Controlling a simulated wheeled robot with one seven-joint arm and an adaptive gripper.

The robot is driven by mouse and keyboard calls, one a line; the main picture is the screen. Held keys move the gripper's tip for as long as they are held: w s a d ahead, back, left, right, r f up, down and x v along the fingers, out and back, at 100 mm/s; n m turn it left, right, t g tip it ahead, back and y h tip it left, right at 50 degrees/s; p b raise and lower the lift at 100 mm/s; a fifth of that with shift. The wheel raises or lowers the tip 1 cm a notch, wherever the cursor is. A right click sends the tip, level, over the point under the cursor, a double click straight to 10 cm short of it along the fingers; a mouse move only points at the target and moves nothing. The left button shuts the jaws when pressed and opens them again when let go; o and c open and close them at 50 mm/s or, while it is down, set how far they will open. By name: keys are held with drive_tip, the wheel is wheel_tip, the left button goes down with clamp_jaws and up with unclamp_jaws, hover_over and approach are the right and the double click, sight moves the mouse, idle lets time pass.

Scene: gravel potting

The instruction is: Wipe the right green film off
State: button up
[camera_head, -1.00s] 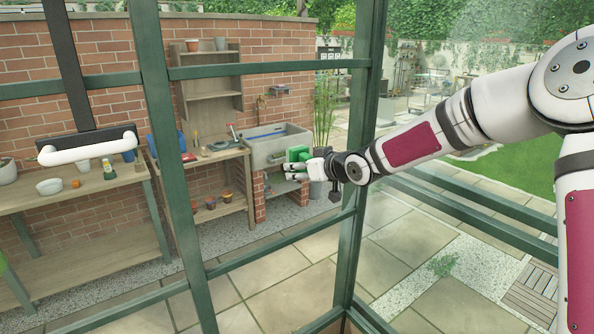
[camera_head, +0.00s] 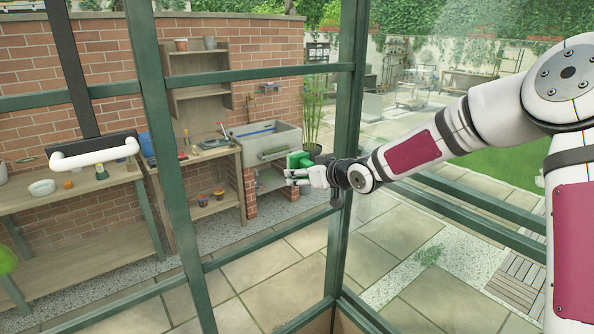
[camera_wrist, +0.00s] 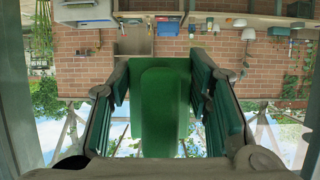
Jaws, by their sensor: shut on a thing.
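My gripper (camera_head: 302,176) reaches out at the green window frame (camera_head: 341,170), right of the middle in the head view. It is shut on a green block-like pad (camera_head: 297,159). In the wrist view the pad (camera_wrist: 160,110) sits between the two dark, green-faced fingers of my gripper (camera_wrist: 160,78). No green film is clearly visible on the glass. A light green rounded patch (camera_head: 7,260) shows at the left edge; I cannot tell what it is. Whether the pad touches glass cannot be told.
Green bars and posts divide the panes. A white handle (camera_head: 95,151) is at the left. Beyond are a wooden bench (camera_head: 75,190), a shelf unit (camera_head: 200,98), a sink (camera_head: 265,145) and a brick wall (camera_head: 110,60). Stone paving (camera_head: 270,265) is mostly clear.

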drive_tip(key=shift+s+d, duration=0.15)
drive_tip(key=shift+s, duration=0.05)
drive_tip(key=shift+s+d, duration=0.45)
drive_tip(key=shift+s, duration=0.2)
drive_tip(key=shift+s+d, duration=0.4)
drive_tip(key=shift+s, duration=0.25)
